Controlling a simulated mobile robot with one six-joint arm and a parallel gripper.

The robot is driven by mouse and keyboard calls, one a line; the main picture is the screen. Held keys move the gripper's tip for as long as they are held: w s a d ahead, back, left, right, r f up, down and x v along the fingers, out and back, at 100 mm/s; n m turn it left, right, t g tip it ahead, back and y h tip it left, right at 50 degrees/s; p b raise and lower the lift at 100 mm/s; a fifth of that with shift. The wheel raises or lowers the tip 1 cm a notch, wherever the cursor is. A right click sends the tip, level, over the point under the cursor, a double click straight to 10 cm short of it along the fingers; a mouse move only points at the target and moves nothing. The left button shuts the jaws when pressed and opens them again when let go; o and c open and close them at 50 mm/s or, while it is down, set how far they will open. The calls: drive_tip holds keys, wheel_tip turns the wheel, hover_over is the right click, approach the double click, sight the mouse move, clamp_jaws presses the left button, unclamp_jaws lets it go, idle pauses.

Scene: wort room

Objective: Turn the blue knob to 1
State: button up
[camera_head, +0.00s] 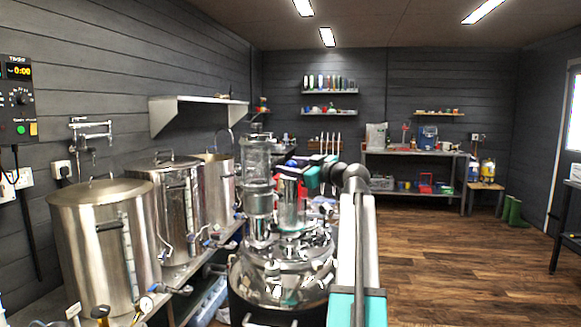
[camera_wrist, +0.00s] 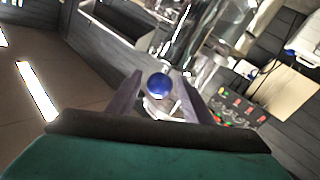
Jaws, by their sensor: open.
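A round blue knob (camera_wrist: 160,83) shows in the wrist view, in the gap between my two fingers. My gripper (camera_wrist: 162,77) is open, with one finger on each side of the knob. I cannot tell whether either finger touches it. No scale, pointer or number can be read around the knob, so its setting is unclear. In the head view my arm reaches toward the shiny steel vessel (camera_head: 282,279) with glass columns. The knob and my fingertips cannot be made out clearly there.
Several steel kettles (camera_head: 106,238) stand on a bench at left, with taps and hoses in front. A wall control box (camera_head: 18,98) hangs at far left. A shelving table (camera_head: 412,154) stands at the back. The wooden floor (camera_head: 459,262) at right is clear.

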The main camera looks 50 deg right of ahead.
drive_tip(key=c, duration=1)
drive_tip(key=shift+w+a, duration=0.1)
drive_tip(key=shift+a, duration=0.2)
drive_tip(key=shift+c, duration=0.3)
drive_tip(key=shift+d, duration=0.3)
drive_tip(key=shift+f+b, duration=0.1)
drive_tip(key=shift+b, duration=0.25)
